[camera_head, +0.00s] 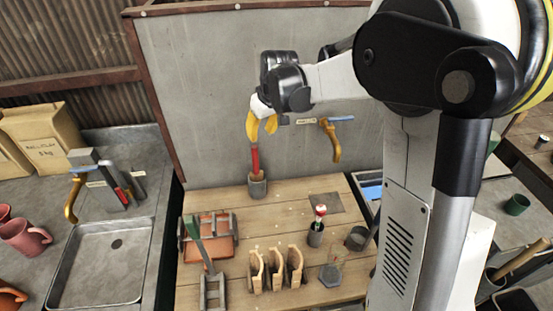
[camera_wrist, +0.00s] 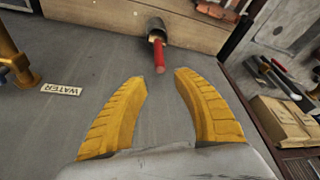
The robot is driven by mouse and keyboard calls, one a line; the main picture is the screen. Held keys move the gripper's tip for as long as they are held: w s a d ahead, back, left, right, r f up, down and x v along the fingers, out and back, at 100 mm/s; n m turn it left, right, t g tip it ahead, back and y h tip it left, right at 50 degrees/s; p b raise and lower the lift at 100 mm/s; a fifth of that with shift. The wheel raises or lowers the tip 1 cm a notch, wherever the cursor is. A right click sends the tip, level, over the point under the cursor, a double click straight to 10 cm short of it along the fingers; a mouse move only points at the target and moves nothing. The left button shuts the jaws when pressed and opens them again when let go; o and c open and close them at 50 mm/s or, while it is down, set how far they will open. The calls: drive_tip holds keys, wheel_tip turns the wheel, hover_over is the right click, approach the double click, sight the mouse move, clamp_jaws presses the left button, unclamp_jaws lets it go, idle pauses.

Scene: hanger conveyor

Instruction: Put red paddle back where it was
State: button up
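In the wrist view, the fingers are spread apart and empty (camera_wrist: 162,78).
The grey back panel (camera_head: 200,90) is close behind my gripper, with a brass tap (camera_head: 331,142) to the right. Wooden racks (camera_head: 277,270), a cup with a red-topped tool (camera_head: 320,211) and a terracotta tray (camera_head: 209,238) stand in front. A sink (camera_head: 100,265) is left.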

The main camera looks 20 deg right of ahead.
drive_tip(key=s+a+r+m+t, duration=0.1)
drive_tip(key=s+r, duration=0.3)
drive_tip(key=s, duration=0.3)
drive_tip(key=s+r+t, duration=0.1)
drive_tip(key=s+r, duration=0.3)
drive_tip(key=s, duration=0.2)
drive_tip(key=s+f+m+t+h, duration=0.1)
drive_tip(key=s+f+m, duration=0.1)
drive_tip(key=s, duration=1.3)
drive_tip(key=shift+s, duration=0.35)
drive_tip(key=shift+f, duration=0.1)
